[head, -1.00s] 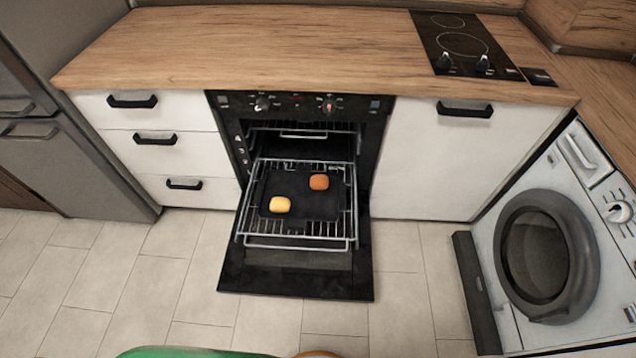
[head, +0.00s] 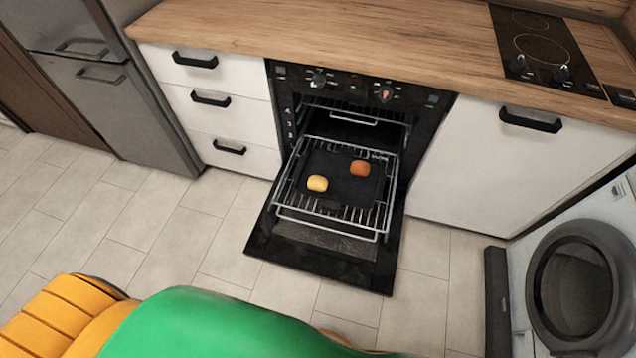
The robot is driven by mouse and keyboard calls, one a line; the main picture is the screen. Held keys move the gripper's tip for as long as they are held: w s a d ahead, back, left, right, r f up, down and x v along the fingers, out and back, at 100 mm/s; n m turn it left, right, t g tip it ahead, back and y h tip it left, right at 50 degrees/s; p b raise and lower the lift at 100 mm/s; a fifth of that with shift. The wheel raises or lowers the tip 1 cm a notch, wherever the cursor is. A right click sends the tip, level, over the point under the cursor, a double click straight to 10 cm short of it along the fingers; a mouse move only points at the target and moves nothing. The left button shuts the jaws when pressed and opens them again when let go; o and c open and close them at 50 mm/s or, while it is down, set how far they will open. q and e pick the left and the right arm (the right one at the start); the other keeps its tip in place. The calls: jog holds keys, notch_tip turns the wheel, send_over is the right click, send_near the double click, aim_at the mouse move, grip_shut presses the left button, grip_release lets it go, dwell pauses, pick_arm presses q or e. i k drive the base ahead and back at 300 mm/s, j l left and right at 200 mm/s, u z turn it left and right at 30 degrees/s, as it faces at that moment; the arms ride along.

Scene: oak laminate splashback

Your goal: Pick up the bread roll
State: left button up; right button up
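Two small rounded items lie on a black baking tray (head: 327,203) on the pulled-out wire rack (head: 313,214) of the open oven. One is pale yellow (head: 317,183), at the front left of the tray. The other is orange-brown (head: 360,168), farther back and to the right. Both look like small buns; I cannot tell for sure which one is the bread roll. They are apart and nothing covers them. Neither of my grippers is in the head view.
The oven door (head: 320,262) hangs open, low over the tiled floor. White drawers (head: 226,116) stand to its left and a white cabinet (head: 505,165) to its right. A washing machine (head: 575,285) is at the far right. The floor left of the door is clear.

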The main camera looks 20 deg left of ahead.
aim_at(317, 183)
jog(key=j+z, duration=0.4)
jog(key=j, duration=0.2)
jog(key=j+z, duration=0.35)
jog(key=j, duration=0.3)
jog(key=k+j+z, duration=0.1)
jog(key=j+z, duration=0.3)
jog(key=j, duration=0.2)
